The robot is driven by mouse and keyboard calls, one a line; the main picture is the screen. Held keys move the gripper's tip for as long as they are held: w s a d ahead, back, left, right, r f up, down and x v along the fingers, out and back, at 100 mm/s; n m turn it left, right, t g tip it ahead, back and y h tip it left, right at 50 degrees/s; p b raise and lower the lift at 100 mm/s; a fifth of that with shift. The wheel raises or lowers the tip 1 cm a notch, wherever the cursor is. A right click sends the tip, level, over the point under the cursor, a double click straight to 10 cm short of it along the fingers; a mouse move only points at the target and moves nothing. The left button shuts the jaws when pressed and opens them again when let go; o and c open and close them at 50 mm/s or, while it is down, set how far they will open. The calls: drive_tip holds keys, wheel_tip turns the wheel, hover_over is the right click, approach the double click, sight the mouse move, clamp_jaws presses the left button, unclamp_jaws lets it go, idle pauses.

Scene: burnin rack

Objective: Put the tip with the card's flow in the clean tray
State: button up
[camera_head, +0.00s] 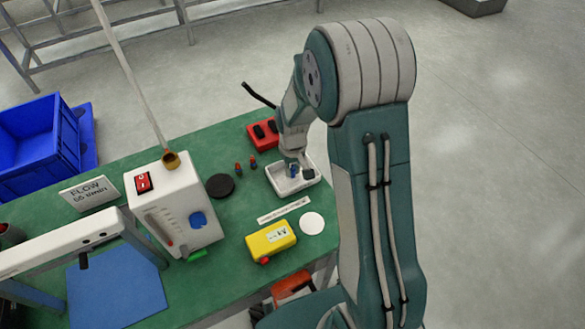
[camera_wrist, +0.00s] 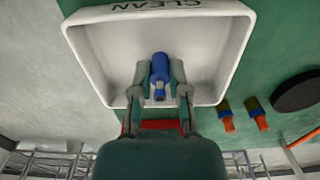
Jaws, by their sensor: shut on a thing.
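The card (camera_head: 88,192) stands at the table's left and reads FLOW with a figure that looks like 55 l/min. The clean tray (camera_head: 281,191) is a white shallow tray; its CLEAN rim shows in the wrist view (camera_wrist: 90,62). My gripper (camera_wrist: 160,76) is shut on a blue tip (camera_wrist: 160,66), inside the tray's outline. In the head view the gripper (camera_head: 294,169) is low over the tray. I cannot tell whether the tip touches the tray floor.
A white flow device (camera_head: 172,200) with a tall tube stands left. A black disc (camera_head: 220,186), red block (camera_head: 263,134), yellow box (camera_head: 270,240) and white disc (camera_head: 312,223) surround the tray. A blue mat (camera_head: 115,285) lies front left.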

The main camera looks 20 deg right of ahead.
drive_tip(key=o, duration=0.7)
drive_tip(key=shift+o, duration=0.2)
wheel_tip(320, 180, up, 12)
drive_tip(key=s+r+m+t, duration=0.1)
drive_tip(key=s+r+t, duration=0.1)
drive_tip(key=s+r, duration=0.5)
drive_tip(key=s+r+m+t, duration=0.1)
drive_tip(key=s+r+t, duration=0.2)
drive_tip(key=s+r, duration=0.5)
drive_tip(key=s, duration=0.7)
drive_tip(key=shift+a+t, duration=0.2)
drive_tip(key=shift+t, duration=0.1)
drive_tip(key=shift+w, duration=0.1)
